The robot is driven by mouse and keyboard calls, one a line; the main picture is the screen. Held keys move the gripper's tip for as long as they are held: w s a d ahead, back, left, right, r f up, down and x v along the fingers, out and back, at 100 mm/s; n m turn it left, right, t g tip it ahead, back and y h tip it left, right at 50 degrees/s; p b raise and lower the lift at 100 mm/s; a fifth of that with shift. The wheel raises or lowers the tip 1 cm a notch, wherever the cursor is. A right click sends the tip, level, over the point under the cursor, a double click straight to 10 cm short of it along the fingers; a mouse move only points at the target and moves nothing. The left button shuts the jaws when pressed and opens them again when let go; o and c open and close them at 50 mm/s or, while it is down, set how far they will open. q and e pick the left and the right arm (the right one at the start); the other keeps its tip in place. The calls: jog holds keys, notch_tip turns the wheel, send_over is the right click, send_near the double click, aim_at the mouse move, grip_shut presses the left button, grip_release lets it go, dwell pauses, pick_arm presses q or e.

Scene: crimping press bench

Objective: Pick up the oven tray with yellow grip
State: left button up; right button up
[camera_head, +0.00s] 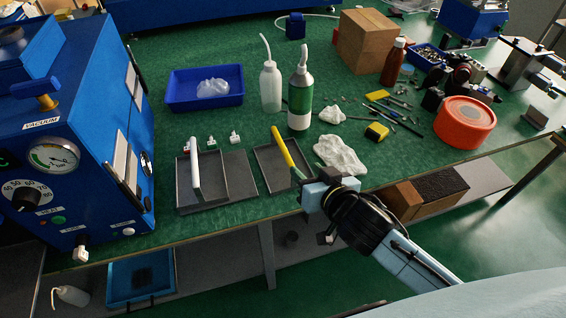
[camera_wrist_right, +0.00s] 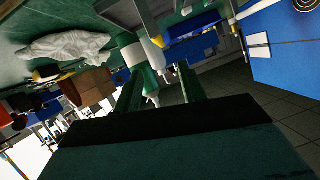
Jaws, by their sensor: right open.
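The oven tray (camera_head: 266,172) with a yellow grip (camera_head: 283,147) lies on the green bench top, right of a similar tray (camera_head: 212,196) with a white grip. The yellow grip is a bar running lengthwise above its tray. My right gripper (camera_head: 299,177) is open at the near right end of the yellow grip, with its fingertips close to it. I cannot tell whether they touch. The right wrist view shows the two open fingers (camera_wrist_right: 158,88) with no grip clearly between them. My left gripper is not in view.
A blue vacuum oven (camera_head: 95,120) stands at the left. A green-labelled bottle (camera_head: 300,98), a white squeeze bottle (camera_head: 271,88) and a blue bin (camera_head: 180,93) stand behind the trays. A crumpled white cloth (camera_head: 340,155) lies just right of the yellow-grip tray, near the bench's front edge.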

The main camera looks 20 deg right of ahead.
send_near(286, 152)
jog(key=b+x, duration=0.1)
jog(key=x, duration=0.2)
jog(key=shift+w, duration=0.3)
jog(key=b+x, duration=0.1)
jog(key=x, duration=0.4)
jog(key=shift+f, duration=0.25)
jog(key=shift+w+f, duration=0.1)
jog(key=shift+w, duration=0.25)
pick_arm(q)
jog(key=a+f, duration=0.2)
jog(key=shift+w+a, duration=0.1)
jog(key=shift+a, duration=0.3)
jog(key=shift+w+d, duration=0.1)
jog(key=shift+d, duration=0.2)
pick_arm(e)
grip_shut()
